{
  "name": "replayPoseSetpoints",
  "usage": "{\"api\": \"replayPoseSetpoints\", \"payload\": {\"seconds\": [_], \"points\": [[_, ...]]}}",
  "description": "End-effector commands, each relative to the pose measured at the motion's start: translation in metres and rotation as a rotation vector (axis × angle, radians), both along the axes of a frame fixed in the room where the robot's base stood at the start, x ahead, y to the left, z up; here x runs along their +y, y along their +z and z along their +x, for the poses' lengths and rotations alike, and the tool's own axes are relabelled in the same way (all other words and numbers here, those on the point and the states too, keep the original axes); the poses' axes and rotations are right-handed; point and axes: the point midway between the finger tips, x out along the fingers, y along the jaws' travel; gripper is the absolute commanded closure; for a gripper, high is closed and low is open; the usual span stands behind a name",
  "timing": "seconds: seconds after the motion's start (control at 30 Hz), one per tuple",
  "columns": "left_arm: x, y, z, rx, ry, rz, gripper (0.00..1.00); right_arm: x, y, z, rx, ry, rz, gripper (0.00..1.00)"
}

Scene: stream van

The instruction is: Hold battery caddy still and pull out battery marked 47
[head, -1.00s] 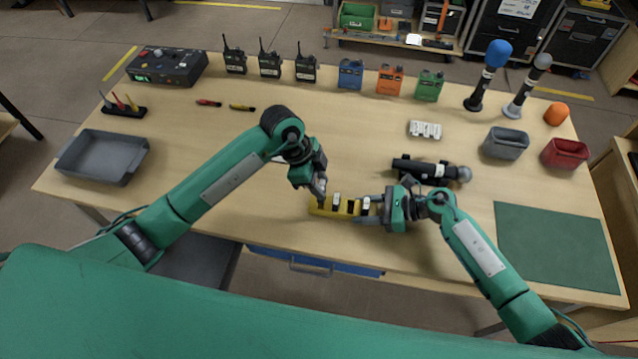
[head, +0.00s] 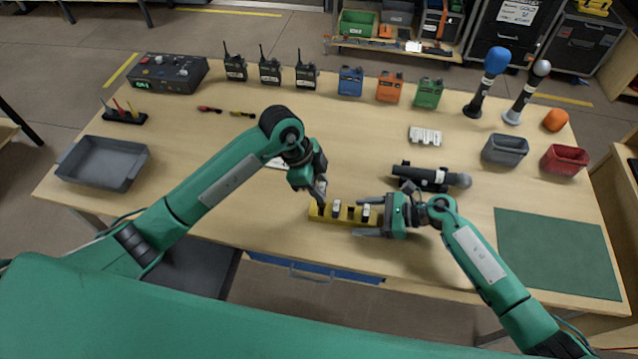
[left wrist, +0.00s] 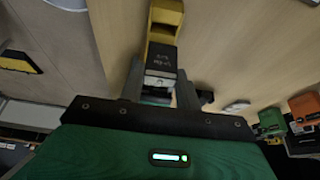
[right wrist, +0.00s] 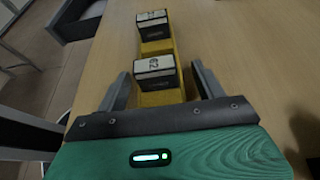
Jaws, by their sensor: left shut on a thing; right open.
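The yellow battery caddy (head: 343,214) lies on the table near its front edge. My left gripper (head: 321,192) comes down at the caddy's left part. In the left wrist view its fingers (left wrist: 160,88) are shut on a dark battery (left wrist: 160,62); its small lettering is too faint to read surely. I cannot tell whether it is raised. My right gripper (head: 371,217) is open, its fingers apart on both sides of the caddy's right end. In the right wrist view a battery marked 62 (right wrist: 154,72) stands between the fingers (right wrist: 160,90), and another battery (right wrist: 152,24) stands farther along.
A black microphone-like device (head: 430,177) lies just behind my right gripper. A white multi-cell pack (head: 425,135) lies farther back. A green mat (head: 558,250) is at right, a grey tray (head: 102,163) at left. Radios stand along the back. The table between tray and caddy is mostly clear.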

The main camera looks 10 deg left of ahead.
Motion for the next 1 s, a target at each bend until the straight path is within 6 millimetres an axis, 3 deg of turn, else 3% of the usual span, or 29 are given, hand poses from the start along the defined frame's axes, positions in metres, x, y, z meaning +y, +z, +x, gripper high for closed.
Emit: {"api": "replayPoseSetpoints", "payload": {"seconds": [0.6, 1.0], "points": [[0.000, 0.000, 0.000, 0.000, 0.000, 0.000, 0.94, -0.099, 0.040, 0.001, 0.001, -0.001, -0.002, 0.30], [0.000, 0.000, 0.000, 0.000, 0.000, 0.000, 0.94, -0.110, 0.045, 0.001, 0.001, -0.002, 0.001, 0.30]]}}
